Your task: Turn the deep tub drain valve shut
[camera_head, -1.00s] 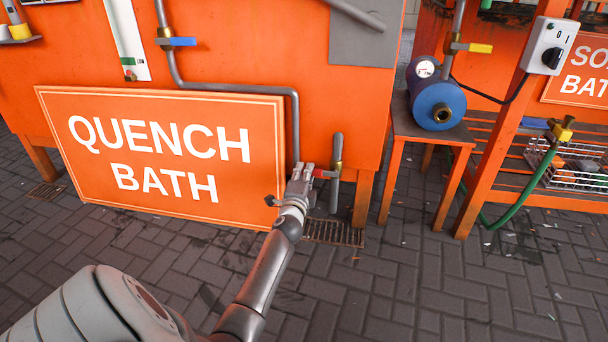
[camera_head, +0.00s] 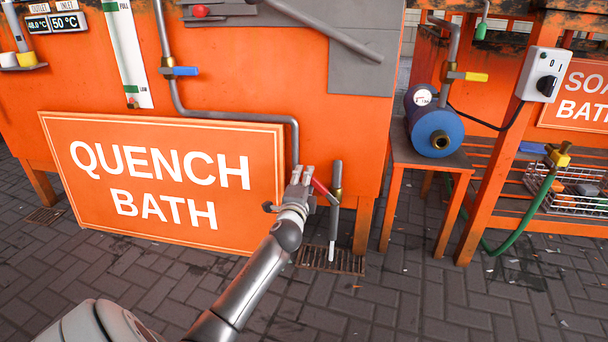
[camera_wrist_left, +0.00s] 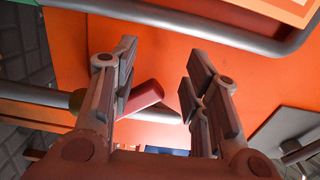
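The drain valve is a brass body (camera_head: 337,194) on a short vertical grey pipe (camera_head: 336,175) at the lower right of the orange tub. Its red lever (camera_head: 323,190) slants from upper left down to the valve. A pale streak (camera_head: 331,250) shows below the pipe's lower end, looking like running water. My left gripper (camera_head: 305,172) is just left of the valve, at the lever's outer end. In the left wrist view its fingers (camera_wrist_left: 160,95) are apart, with the red lever (camera_wrist_left: 142,97) by the left finger; contact cannot be told. My right gripper is out of view.
A "QUENCH BATH" sign (camera_head: 165,180) leans left of my gripper. A grey pipe (camera_head: 294,135) runs down behind the gripper. A floor grate (camera_head: 330,260) lies below the valve. A blue pump (camera_head: 437,130) sits on an orange stand to the right. The brick floor in front is open.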

